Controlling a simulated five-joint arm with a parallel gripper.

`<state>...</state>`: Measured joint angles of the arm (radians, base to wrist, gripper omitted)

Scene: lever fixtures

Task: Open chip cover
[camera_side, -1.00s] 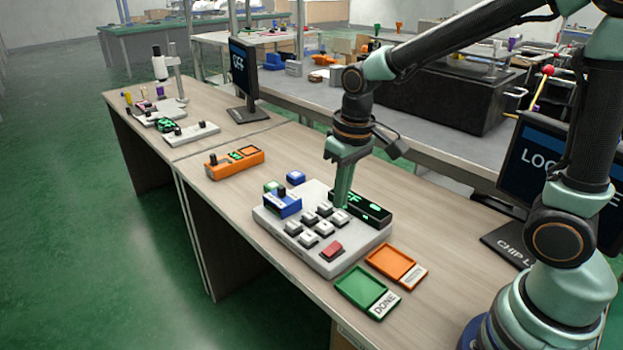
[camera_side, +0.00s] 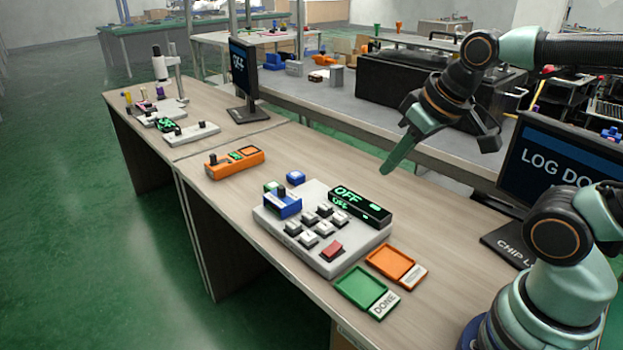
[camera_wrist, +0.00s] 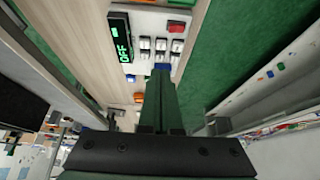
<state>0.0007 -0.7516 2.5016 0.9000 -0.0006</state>
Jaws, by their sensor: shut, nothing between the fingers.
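A light grey keypad fixture (camera_side: 335,258) sits on the wooden table in the side view. At its left end is a blue block (camera_side: 287,205) with a dark knob; it may be the chip cover, and I cannot tell whether it is open. The fixture has several white keys (camera_side: 310,238), one red key (camera_side: 332,249) and a black display (camera_side: 360,207) reading OFF. My gripper (camera_side: 388,170) is shut and empty, raised behind and right of the fixture, touching nothing. In the wrist view, its fingers (camera_wrist: 163,105) are together and the display (camera_wrist: 120,42) lies beyond them.
A green tray marked DONE (camera_side: 362,287) and an orange tray (camera_side: 392,262) lie right of the fixture. A monitor (camera_side: 552,170) stands at the right.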

